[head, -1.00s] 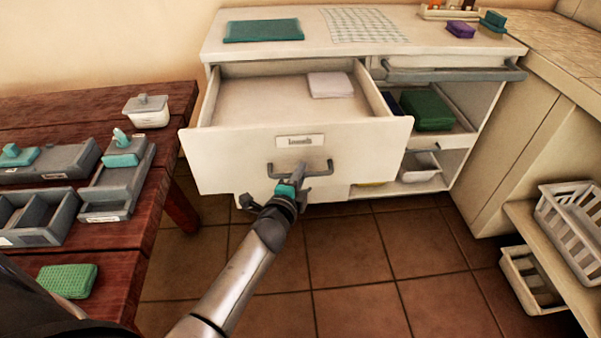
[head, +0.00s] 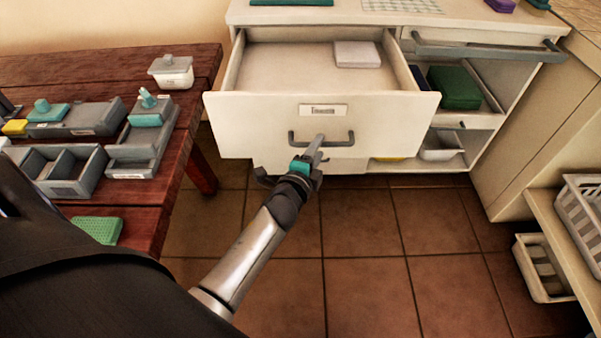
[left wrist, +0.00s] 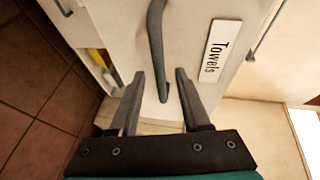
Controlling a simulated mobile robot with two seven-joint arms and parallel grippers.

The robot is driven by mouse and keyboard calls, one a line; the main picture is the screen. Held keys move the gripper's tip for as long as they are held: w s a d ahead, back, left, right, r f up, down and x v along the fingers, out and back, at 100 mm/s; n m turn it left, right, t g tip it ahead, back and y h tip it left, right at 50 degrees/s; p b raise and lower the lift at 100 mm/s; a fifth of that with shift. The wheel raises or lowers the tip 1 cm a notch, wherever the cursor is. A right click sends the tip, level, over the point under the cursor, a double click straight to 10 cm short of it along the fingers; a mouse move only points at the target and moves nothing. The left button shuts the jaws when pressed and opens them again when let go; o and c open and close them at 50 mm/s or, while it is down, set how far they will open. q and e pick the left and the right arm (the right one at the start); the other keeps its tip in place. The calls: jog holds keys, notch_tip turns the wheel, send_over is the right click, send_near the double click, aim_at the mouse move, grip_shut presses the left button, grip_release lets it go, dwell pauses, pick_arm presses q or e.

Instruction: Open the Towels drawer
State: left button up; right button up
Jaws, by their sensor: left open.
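The Towels drawer (head: 260,125) is a white drawer pulled well out of the cabinet. A folded white cloth (head: 357,54) lies inside at the back right. Its label (left wrist: 213,50) reads "Towels" in the left wrist view. A grey bar handle (head: 345,139) is on its front, and it also shows in the left wrist view (left wrist: 155,38). My left gripper (head: 318,143) is at the handle, with its fingers apart. In the left wrist view the handle's end appears between the open fingers (left wrist: 165,77); I cannot tell whether they touch it. My right gripper is not in view.
A dark red wooden table (head: 185,160) with grey trays and a white lidded tub (head: 172,72) stands at left. Open shelves with a green folded item (head: 455,88) are right of the drawer. White baskets (head: 540,270) stand at lower right. The tiled floor in front is clear.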

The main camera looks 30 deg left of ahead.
pick_arm(q)
jog(key=p+v, duration=0.2)
jog(key=v, duration=1)
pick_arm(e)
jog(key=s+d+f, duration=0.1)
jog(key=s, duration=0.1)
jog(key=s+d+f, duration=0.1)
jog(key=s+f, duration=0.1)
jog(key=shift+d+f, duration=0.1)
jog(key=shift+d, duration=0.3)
pick_arm(q)
jog(key=shift+s, duration=0.15)
